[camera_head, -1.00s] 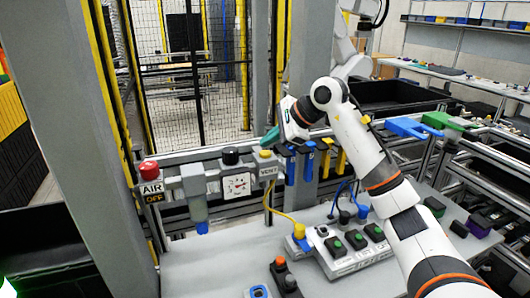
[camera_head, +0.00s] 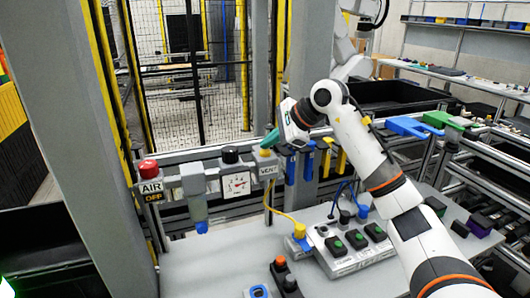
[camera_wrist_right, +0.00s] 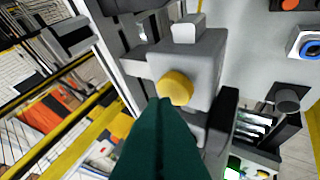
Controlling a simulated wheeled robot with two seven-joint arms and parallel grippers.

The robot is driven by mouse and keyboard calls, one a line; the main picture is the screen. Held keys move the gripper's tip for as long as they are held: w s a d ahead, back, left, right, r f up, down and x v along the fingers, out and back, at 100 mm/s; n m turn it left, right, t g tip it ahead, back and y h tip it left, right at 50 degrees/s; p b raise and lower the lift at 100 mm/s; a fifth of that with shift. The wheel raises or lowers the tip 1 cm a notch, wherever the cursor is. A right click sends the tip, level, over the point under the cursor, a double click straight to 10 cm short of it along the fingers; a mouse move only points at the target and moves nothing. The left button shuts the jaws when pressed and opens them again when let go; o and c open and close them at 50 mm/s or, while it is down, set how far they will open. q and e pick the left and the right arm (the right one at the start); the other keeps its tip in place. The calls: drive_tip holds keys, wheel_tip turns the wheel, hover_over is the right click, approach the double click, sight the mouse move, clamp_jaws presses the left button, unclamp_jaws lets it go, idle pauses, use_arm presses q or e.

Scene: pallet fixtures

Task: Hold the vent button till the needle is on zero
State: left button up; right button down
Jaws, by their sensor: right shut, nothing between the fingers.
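The yellow vent button (camera_head: 265,153) sits on a grey block above the VENT label (camera_head: 268,170); it also shows in the right wrist view (camera_wrist_right: 175,87). My right gripper (camera_head: 268,140) is shut and empty, its teal fingers pointing down at the button. In the right wrist view the fingertips (camera_wrist_right: 163,103) overlap the button's lower edge; I cannot tell whether they press it. The pressure gauge (camera_head: 237,184) has a white square face left of the VENT label. Its needle is too small to read surely. My left gripper is not in view.
A red knob (camera_head: 148,169) stands above the AIR OFF sign (camera_head: 151,190), and a black knob (camera_head: 230,155) above the gauge. Blue and yellow handles hang right of the vent block. A button box (camera_head: 350,250) stands on the table, which has bare space at its left.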

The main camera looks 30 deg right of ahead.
sight(269, 152)
drive_tip(key=shift+f+b, duration=0.4)
drive_tip(key=shift+f, duration=0.2)
idle(1.3)
idle(3.1)
drive_tip(key=shift+r+p, duration=0.85)
drive_tip(key=shift+r, duration=0.1)
drive_tip(key=shift+r, duration=0.1)
wheel_tip(269, 152, up, 5)
drive_tip(key=p, duration=0.4)
